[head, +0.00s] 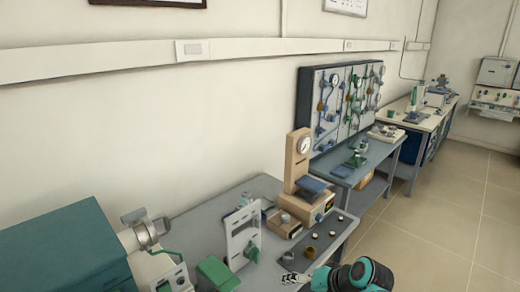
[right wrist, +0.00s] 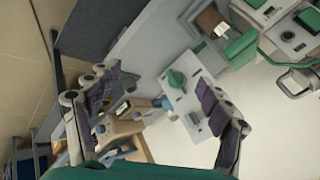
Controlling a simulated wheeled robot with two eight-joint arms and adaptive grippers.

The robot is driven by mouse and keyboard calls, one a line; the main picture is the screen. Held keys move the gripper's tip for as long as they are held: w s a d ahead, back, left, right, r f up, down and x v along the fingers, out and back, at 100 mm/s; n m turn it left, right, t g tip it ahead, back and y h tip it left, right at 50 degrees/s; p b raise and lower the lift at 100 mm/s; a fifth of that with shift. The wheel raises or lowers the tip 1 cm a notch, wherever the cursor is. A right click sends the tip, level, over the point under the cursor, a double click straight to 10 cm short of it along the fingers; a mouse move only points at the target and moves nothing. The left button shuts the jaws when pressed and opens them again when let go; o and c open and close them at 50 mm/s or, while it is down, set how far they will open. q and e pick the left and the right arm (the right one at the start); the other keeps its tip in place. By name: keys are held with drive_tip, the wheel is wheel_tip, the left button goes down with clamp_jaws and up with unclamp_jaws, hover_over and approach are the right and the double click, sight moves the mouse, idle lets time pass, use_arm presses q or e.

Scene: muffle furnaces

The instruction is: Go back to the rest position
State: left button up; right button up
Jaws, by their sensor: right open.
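My right gripper (head: 289,279) shows at the bottom of the head view, with its teal and black wrist to the right of it. It is near the front edge of the grey bench (head: 190,222), just below a dark mat. In the right wrist view its two fingers (right wrist: 160,108) are spread wide apart, with nothing held between them. Behind the fingers, a white upright panel with a green knob (right wrist: 176,80) shows. My left gripper is in neither view.
A green-cased furnace (head: 65,250) stands at left. A white panel stand (head: 241,240), a tan gauge press (head: 298,160) and a dark mat (head: 296,256) with several small pieces are on the bench. More benches run along the wall. Open floor (head: 440,230) lies at right.

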drive_tip(key=s+d+n+t+h, duration=0.1)
drive_tip(key=s+d+h, duration=0.4)
drive_tip(key=s, duration=0.8)
drive_tip(key=shift+s+d+f+n, duration=0.3)
drive_tip(key=shift+d+f+n, duration=0.1)
drive_tip(key=shift+d+n, duration=0.5)
